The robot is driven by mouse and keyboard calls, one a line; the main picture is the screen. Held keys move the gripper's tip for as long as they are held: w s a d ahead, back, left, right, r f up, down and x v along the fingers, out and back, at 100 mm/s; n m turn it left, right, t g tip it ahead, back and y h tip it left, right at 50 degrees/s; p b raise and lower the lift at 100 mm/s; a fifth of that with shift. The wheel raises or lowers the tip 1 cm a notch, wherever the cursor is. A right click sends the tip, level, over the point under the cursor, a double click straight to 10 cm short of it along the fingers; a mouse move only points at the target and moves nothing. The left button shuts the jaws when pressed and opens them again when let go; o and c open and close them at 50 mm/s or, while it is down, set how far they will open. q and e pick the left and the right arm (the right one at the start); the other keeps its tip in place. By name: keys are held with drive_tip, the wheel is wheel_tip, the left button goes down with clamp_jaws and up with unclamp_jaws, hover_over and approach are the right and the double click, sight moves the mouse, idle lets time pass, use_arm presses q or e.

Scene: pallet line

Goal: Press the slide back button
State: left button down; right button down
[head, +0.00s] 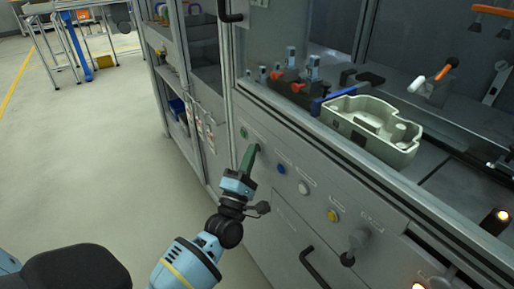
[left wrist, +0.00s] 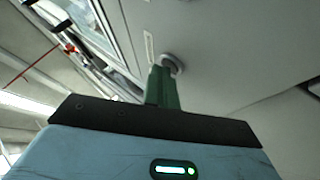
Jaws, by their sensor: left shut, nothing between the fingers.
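My left gripper (head: 255,148) is shut and empty, its green fingers pointing up at the grey front panel (head: 310,225). A row of controls runs along the panel: a green button (head: 243,132) just left of the fingertips, then a blue one (head: 281,168), a white one (head: 303,188) and a yellow one (head: 332,215). The labels above them are too small to read. In the left wrist view, the fingertips (left wrist: 160,72) overlap a round grey-rimmed button (left wrist: 173,63), partly hiding it. I cannot tell whether they touch it. My right gripper is out of view.
Above the panel, a pale cast housing (head: 371,127) sits on the machine bed. Open floor (head: 110,165) lies to the left.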

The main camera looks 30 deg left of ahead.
use_arm(q)
drive_tip(key=shift+s, duration=0.15)
drive_tip(key=shift+s+a+p, duration=0.3)
drive_tip(key=shift+s, duration=0.35)
drive_tip(key=shift+s+a+p, duration=0.25)
drive_tip(key=shift+s+a, duration=0.05)
drive_tip(key=shift+s, duration=0.45)
drive_tip(key=shift+s+a+p, duration=0.3)
drive_tip(key=shift+s+a, duration=0.05)
drive_tip(key=shift+s, duration=0.45)
drive_tip(key=shift+s+a+p, duration=0.25)
drive_tip(key=shift+s+a, duration=0.05)
drive_tip(key=shift+s, duration=0.45)
